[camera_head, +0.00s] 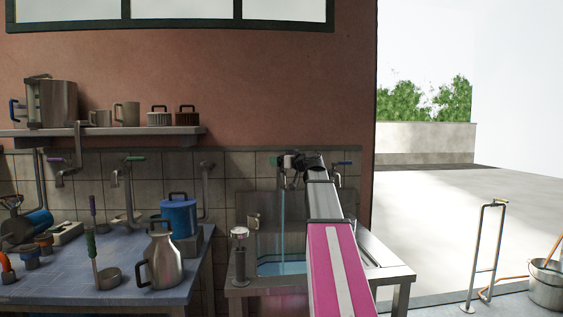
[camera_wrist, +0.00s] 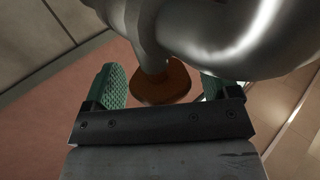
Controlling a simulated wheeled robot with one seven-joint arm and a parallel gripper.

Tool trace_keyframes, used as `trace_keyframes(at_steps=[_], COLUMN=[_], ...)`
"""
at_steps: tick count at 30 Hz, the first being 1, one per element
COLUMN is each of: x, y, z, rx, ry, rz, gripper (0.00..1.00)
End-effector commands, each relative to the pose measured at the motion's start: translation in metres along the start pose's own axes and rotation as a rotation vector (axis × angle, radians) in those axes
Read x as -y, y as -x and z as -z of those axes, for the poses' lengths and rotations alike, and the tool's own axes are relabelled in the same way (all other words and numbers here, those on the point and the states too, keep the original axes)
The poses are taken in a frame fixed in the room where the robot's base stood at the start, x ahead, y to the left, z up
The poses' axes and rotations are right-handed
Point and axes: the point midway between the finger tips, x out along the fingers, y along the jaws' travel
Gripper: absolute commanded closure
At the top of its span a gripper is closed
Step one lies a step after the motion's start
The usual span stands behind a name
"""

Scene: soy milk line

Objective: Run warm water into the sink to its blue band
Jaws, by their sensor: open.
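The sink (camera_head: 393,272) stands right of the blue table, partly hidden behind my arm. A thin stream of water (camera_head: 282,215) falls into it from the tap area on the wall. Bluish water (camera_head: 280,268) shows low in the basin; I cannot tell the blue band apart from it. My gripper (camera_head: 290,163) is up at the wall above the sink and hides most of the tap. In the wrist view my gripper (camera_wrist: 165,82) is open, its green pads on either side of an orange-brown tap knob (camera_wrist: 165,84), with a gap visible. A shiny metal pipe (camera_wrist: 235,35) crosses above the knob.
A blue-handled tap (camera_head: 344,162) is on the wall right of my gripper. The blue table (camera_head: 130,285) at left holds a metal jug (camera_head: 163,258), a ladle and a blue pot (camera_head: 179,215). A bucket (camera_head: 547,285) stands far right; the floor there is mostly clear.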

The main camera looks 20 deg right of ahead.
Motion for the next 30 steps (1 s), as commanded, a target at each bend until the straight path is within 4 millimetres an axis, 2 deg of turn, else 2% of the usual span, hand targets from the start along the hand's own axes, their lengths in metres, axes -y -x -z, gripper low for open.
trace_keyframes(at_steps=[4, 5, 9, 16, 24, 30], x=[0.0000, 0.0000, 0.0000, -0.0012, -0.0027, -0.0007], y=[0.0002, 0.0003, 0.0004, -0.0004, -0.0012, 0.0000], z=[0.0000, 0.0000, 0.0000, 0.0001, 0.0000, -0.0002], rx=[0.000, 0.000, 0.000, 0.001, 0.002, 0.000], ry=[0.000, 0.000, 0.000, -0.002, -0.002, -0.001], rz=[0.000, 0.000, 0.000, 0.028, 0.210, 0.281], gripper=[0.19, 0.22, 0.67, 0.67, 0.67, 0.67])
